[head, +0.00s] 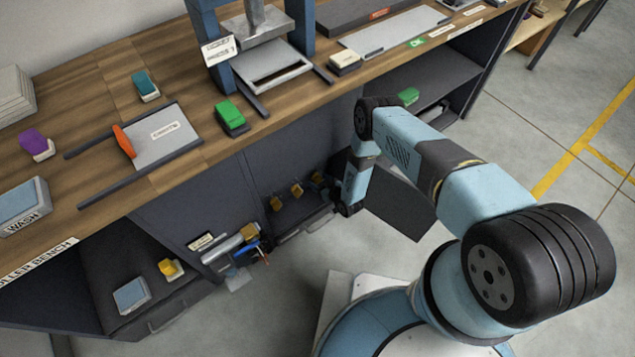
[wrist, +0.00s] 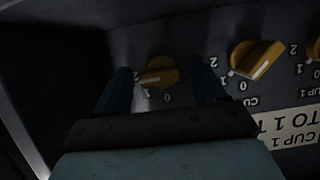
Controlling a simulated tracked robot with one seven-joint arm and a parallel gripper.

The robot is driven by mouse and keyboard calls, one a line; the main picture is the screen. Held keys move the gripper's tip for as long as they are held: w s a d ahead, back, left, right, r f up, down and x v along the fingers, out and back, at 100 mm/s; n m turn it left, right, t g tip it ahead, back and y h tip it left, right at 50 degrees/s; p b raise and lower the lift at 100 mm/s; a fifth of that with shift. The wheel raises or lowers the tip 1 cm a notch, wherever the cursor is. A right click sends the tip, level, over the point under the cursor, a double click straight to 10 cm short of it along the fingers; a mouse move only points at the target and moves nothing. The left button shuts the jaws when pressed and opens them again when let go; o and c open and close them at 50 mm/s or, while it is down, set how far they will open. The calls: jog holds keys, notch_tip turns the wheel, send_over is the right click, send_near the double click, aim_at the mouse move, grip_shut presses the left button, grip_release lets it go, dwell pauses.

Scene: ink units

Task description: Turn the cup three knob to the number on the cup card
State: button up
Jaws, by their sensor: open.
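The far right one (head: 317,178), nearest my arm's end, appears to be the cup three knob. The wrist view is upside down and shows this knob (wrist: 160,72) between the fingers of my gripper (wrist: 161,80), which is open. I cannot tell if the fingers touch it. Its white mark points left, near small digits; which one is unclear. A second knob (wrist: 257,58) stands to the right. A white card (wrist: 293,128) reads "CUP 1 TO 1 T", cut off by the frame edge.
The wooden bench (head: 110,90) with a press, tray and colored blocks overhangs the panel. A dark open door (head: 405,208) is beside my arm.

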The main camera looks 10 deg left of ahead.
jog(key=v, duration=1.3)
jog(key=shift+s+d, duration=0.25)
jog(key=shift+d, duration=0.1)
